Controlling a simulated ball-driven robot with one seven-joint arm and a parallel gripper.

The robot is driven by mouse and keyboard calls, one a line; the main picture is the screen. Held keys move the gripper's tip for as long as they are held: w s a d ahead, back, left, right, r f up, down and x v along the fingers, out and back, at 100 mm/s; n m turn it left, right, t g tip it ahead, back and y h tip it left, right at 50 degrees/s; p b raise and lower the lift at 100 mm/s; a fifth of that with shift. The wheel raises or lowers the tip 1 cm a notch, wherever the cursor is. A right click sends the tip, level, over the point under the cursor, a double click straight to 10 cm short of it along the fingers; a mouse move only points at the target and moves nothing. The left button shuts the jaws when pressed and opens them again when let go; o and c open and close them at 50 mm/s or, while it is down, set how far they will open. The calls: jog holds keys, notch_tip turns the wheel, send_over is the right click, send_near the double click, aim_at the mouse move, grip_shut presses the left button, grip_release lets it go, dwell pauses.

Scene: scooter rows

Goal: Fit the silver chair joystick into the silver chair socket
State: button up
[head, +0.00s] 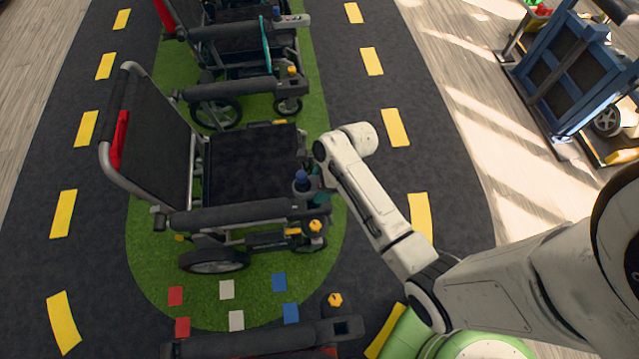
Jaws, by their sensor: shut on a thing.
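The silver chair (120,75) is the wheelchair in the middle, with a silver tube frame, black seat and red patch on its back. The silver chair joystick (301,178), with a blue knob on a dark body, shows above the front end of its near armrest. My gripper (316,183) is at the joystick's right side, shut on it, mostly hidden below my white wrist. The silver chair socket is not clearly seen; it appears hidden around the armrest front, by an orange knob (316,226). I cannot tell whether the joystick touches it.
Another wheelchair (235,88) stands behind, with a teal part. A nearer armrest (250,343) with an orange knob and square opening is at the bottom. A blue-framed rack (575,75) stands at upper right. Dark floor with yellow dashes is clear right of the green strip.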

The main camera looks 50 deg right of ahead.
jog(key=shift+f+b, duration=2.5)
jog(key=shift+b, duration=0.2)
jog(key=shift+w, duration=0.1)
